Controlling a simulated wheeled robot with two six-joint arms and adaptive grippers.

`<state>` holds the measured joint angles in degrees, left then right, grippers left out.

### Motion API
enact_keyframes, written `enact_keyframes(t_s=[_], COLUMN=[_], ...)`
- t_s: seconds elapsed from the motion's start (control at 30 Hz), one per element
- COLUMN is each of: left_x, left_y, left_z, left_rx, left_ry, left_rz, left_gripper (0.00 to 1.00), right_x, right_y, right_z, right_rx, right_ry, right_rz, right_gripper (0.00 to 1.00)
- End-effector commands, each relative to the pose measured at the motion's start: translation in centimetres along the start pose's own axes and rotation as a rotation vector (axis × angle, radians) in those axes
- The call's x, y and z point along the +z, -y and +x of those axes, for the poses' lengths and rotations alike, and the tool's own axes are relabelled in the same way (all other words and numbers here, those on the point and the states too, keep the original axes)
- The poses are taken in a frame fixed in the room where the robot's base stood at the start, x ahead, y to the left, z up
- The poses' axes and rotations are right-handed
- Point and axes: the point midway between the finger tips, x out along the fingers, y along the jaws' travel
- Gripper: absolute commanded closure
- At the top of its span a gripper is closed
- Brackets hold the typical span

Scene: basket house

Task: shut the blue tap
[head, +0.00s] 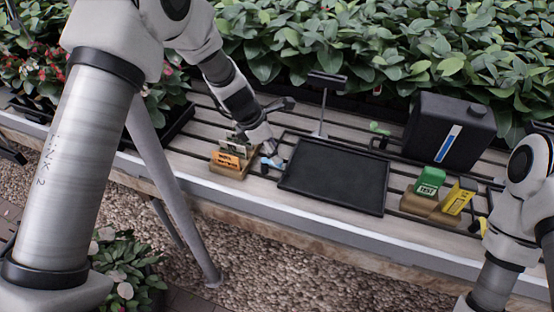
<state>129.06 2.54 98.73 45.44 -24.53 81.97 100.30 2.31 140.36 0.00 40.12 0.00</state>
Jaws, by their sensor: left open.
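A small light-blue piece, which looks like the blue tap's handle (272,162), shows on the slatted bench just left of the black tray. Its fitting and exact turn are too small to tell. My left gripper (279,130) comes down from the upper left and is open, with one finger close to the blue handle and the other out to the upper right. I cannot tell whether the near finger touches the handle.
A black tray (335,176) lies right of the blue handle. A wooden holder with an orange label (227,160) stands close on the left. A thin T-shaped post (323,105), a green handle (379,128), a black canister (448,128) and a green block (428,182) are farther right.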

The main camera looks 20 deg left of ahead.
Motion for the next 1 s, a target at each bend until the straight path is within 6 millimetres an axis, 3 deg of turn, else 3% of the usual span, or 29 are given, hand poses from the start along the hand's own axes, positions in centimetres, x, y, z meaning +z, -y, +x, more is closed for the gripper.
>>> enact_keyframes(t_s=[0.03, 0.2, 0.47, 0.6, 1.0], left_x=[-0.1, 0.0, 0.0, 0.0, -0.1], left_y=[0.1, 0.0, 0.0, 0.0, 0.1], left_z=[1.2, 3.3, 3.5, 3.5, 3.4], left_rx=[-0.001, -0.001, 0.0, 0.0, -0.009], left_ry=[-0.002, -0.001, 0.0, 0.0, -0.001], left_rz=[-0.001, 0.002, 0.003, 0.003, 0.023], left_gripper=[0.53, 0.53, 0.53, 1.0, 1.0], right_x=[0.0, 0.0, 0.0, 0.0, 0.1], right_y=[0.0, 0.0, 0.0, 0.0, 0.0], right_z=[0.3, 0.4, 0.4, 0.4, 0.2], right_rx=[0.0, 0.0, 0.0, 0.0, 0.0], right_ry=[0.0, 0.001, 0.001, 0.001, 0.001], right_rz=[0.0, 0.0, 0.0, 0.0, 0.0], right_gripper=[0.56, 0.56, 0.56, 0.56, 0.56])
